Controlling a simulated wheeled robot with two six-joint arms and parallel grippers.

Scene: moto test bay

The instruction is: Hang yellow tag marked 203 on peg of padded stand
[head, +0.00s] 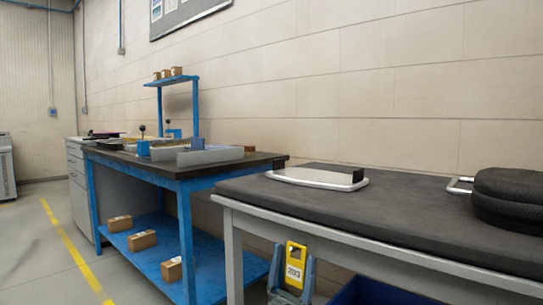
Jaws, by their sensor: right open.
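A yellow tag (296,255) with dark digits on a white label, reading about 203, shows upright at the bottom, in front of the padded table's near side. My right gripper (292,262) is there, open, with one finger on each side of the tag. I cannot tell whether the fingers touch it or what bears it. The padded stand seems to be the grey-framed table with a thick dark top (410,215). I cannot make out a peg on it. My left gripper is not in view.
A dark blue bin (375,292) is below. A blue workbench (184,190) with several boxes stands left.

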